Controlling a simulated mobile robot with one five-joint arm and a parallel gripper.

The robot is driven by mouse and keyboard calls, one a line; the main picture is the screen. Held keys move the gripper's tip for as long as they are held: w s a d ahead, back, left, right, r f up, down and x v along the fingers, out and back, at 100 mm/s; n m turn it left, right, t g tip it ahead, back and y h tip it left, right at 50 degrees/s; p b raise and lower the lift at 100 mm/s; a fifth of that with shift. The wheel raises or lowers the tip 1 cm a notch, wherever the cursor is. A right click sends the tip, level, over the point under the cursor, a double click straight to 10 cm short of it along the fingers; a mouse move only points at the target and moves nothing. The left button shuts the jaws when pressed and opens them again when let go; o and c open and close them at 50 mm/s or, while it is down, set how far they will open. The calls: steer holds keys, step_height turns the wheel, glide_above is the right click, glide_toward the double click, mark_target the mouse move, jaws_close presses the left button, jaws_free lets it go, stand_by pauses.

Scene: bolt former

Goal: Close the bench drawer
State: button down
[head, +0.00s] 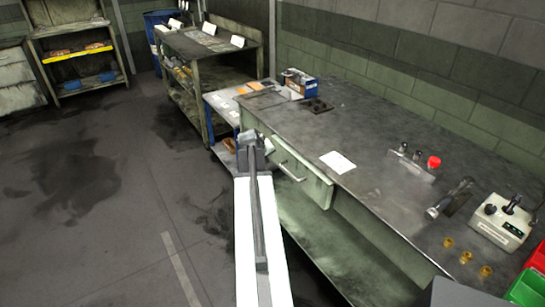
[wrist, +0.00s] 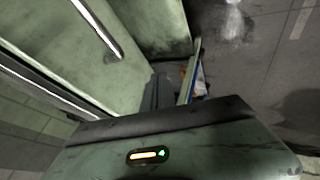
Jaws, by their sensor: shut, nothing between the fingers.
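The bench drawer (head: 310,183) has a pale green front with a bar handle (head: 290,172), set along the near long side of the workbench (head: 330,120). I cannot tell from here how far it stands out from the bench. In the wrist view the green drawer front (wrist: 60,50) fills the upper left, with its light handle (wrist: 97,28) running diagonally. My gripper (head: 250,140) is shut and empty, close to the drawer's far left end in the head view. Its dark fingers (wrist: 158,92) show beside the green panel in the wrist view; contact is unclear.
A lower shelf (head: 330,265) runs under the bench. A blue-framed cart (head: 222,105) and a tall rack (head: 205,60) stand beyond my gripper. A paper (head: 338,162), a red-capped item (head: 434,161) and tools lie on the bench top. The floor at left (head: 110,200) is clear.

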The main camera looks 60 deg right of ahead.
steer(key=p+v, duration=0.5)
steer(key=v, duration=0.4)
steer(key=shift+s, duration=0.15)
